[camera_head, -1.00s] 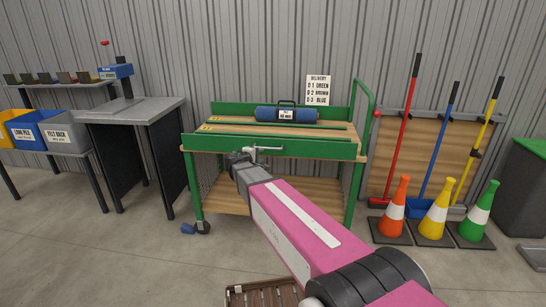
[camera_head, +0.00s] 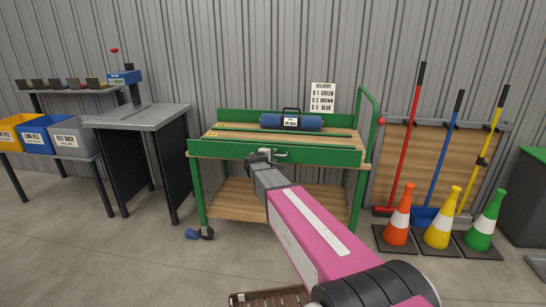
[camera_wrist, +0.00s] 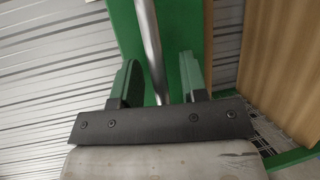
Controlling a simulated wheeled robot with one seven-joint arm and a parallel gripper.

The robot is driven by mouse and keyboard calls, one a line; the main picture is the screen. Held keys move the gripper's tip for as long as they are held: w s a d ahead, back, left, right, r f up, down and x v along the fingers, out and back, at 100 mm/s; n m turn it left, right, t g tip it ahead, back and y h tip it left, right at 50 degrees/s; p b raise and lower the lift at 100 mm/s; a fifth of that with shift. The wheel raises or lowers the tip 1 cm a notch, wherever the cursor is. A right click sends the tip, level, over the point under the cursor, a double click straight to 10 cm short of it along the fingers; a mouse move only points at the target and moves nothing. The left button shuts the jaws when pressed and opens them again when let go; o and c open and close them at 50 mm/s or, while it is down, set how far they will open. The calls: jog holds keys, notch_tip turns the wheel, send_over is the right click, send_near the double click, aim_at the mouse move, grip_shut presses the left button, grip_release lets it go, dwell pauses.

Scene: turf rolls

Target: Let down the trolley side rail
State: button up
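The green trolley side rail (camera_head: 225,150) stands upright along the near edge of the trolley deck. A small silver latch handle (camera_head: 280,152) sits at the middle of the rail's face. In the wrist view the silver bar (camera_wrist: 150,40) runs between my fingers, with green rail (camera_wrist: 126,25) behind it. My gripper (camera_head: 264,157) is at the latch, close to the rail. In the wrist view my gripper (camera_wrist: 163,82) has its fingers apart, one on each side of the bar. A gap shows on both sides. The fingertip contact is hidden in the head view.
A blue turf roll (camera_head: 291,122) lies on the deck (camera_head: 235,132). A grey workbench (camera_head: 145,117) stands left, cones (camera_head: 398,222) and brooms right. A brown slatted crate (camera_head: 270,298) lies low in front. Open floor shows around the trolley.

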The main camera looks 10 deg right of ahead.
grip_shut()
jog(key=shift+f, duration=0.1)
